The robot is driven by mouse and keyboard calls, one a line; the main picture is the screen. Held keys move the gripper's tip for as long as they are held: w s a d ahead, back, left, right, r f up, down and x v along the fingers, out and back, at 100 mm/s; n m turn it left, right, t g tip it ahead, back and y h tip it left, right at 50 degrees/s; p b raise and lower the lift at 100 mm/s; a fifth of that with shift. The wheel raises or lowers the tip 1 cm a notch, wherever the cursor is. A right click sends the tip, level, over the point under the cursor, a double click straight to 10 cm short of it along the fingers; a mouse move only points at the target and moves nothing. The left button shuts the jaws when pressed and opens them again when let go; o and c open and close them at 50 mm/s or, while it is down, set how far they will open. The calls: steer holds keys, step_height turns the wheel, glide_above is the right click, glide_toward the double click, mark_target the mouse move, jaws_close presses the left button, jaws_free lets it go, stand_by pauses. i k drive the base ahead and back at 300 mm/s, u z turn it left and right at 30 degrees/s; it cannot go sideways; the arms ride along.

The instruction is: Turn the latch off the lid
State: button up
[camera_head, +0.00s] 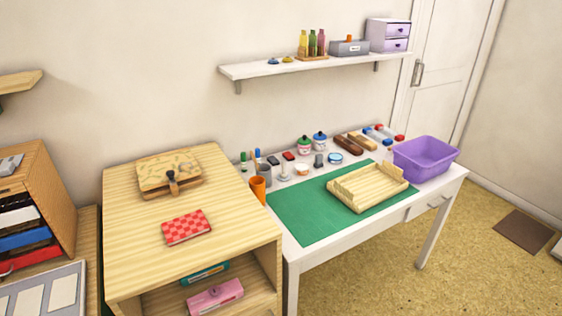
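A low wooden box (153,193) stands on top of the pale wooden cabinet (120,235), near its back. Its lid (165,165) has a mottled pale-brown top and lies on the box, looking closed. A small dark brown latch (173,183) sits at the middle of the lid's front edge. It reaches from the lid's top down over the front side. Its exact turn is too small to tell. My gripper is not in this view.
A red checkered book (186,227) lies in front of the box. To the right, a white desk (290,248) holds a green mat (300,220), a wooden tray (368,198), a purple bin (425,160), cups and small stamp items. The cabinet top around the box is otherwise clear.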

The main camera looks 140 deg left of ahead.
mark_target(170, 173)
steer(key=z, duration=0.5)
steer(key=k, duration=0.15)
steer(key=u, duration=2.35)
steer(key=k, duration=0.15)
steer(key=u, duration=2.05)
steer(key=k, duration=0.3)
steer(key=u, duration=1.45)
